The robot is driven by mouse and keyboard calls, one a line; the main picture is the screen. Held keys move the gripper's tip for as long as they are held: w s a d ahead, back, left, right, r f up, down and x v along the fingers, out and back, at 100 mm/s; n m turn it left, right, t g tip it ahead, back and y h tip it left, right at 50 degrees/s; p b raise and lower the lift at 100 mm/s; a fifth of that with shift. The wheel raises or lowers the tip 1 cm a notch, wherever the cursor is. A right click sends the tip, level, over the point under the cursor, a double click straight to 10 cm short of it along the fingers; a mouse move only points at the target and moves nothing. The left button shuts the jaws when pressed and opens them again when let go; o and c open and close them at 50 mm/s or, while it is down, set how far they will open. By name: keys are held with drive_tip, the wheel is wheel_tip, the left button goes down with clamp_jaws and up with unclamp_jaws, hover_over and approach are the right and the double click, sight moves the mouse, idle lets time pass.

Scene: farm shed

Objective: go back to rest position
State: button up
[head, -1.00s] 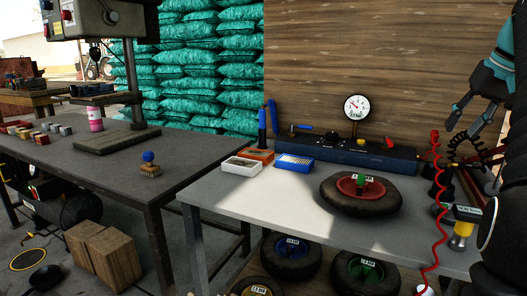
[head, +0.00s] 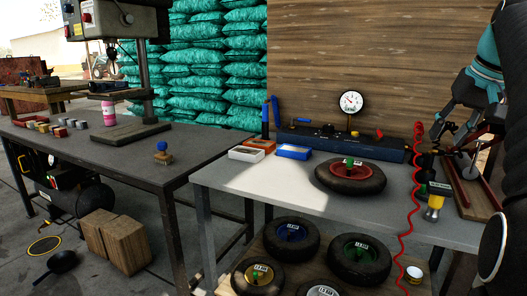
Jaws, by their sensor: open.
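My gripper (head: 453,140) shows at the right edge of the head view, at the end of my teal and black arm. Its fingers are apart, and I see nothing between them. It hangs in front of the wooden wall, above the right end of the grey table (head: 245,210). A black wheel with a red hub (head: 350,178) lies flat on that table, to the left of my gripper and apart from it.
A coiled red hose (head: 412,200) hangs near my arm, beside a yellow-and-black tool (head: 434,205). A pressure gauge (head: 350,101) stands behind the wheel. Several wheels lie on the lower shelf. A drill press (head: 138,70) stands on the dark left table (head: 100,160).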

drive_tip(key=s+a+f+n, duration=0.1)
drive_tip(key=s+a+f, duration=0.2)
drive_tip(key=a+f, duration=0.35)
drive_tip(key=s+a+f+n, duration=0.1)
drive_tip(key=s+a+f, duration=0.3)
drive_tip(key=a, duration=0.5)
drive_tip(key=s+a+f+n, duration=0.1)
drive_tip(key=s+a+f, duration=0.3)
drive_tip(key=f, duration=0.5)
drive_tip(key=s+a+f+n, duration=0.1)
drive_tip(key=s+a+f, duration=0.4)
drive_tip(key=s+f, duration=0.2)
wheel_tip(320, 180, down, 2)
drive_tip(key=shift+s+f+t, duration=0.1)
drive_tip(key=shift+s+t, duration=0.2)
drive_tip(key=shift+s, duration=0.05)
